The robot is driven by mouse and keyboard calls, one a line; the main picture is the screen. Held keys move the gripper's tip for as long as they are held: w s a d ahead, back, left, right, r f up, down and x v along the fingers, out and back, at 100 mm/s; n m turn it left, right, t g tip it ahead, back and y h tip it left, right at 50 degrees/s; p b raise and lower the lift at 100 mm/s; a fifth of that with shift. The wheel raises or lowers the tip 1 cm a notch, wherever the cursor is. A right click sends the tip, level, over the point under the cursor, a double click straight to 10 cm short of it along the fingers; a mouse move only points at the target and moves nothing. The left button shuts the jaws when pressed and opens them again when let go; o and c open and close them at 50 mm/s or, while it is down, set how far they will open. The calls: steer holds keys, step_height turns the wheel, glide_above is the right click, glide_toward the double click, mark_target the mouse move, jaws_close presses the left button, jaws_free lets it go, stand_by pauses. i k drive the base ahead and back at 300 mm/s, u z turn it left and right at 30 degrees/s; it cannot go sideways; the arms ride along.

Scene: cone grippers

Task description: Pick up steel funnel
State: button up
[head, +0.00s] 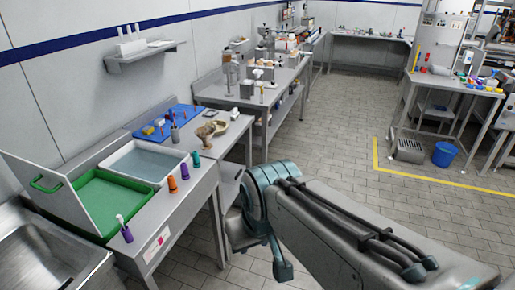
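I cannot pick out a steel funnel for certain; the items on the benches are small in this view. A small grey upright item (175,134) stands at the front edge of the blue mat, but its shape is too small to name. My arm reaches in from the lower right and bends at a teal and grey joint in the middle of the view. My gripper does not show.
A sink (45,262) is at lower left.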

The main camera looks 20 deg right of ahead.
mark_target(204, 133)
steer(key=z, duration=0.65)
steer(key=i, duration=0.6)
steer(key=z, duration=0.45)
steer(key=i, duration=1.25)
steer(key=u, duration=0.95)
steer(key=i, duration=0.7)
steer(key=u, duration=0.55)
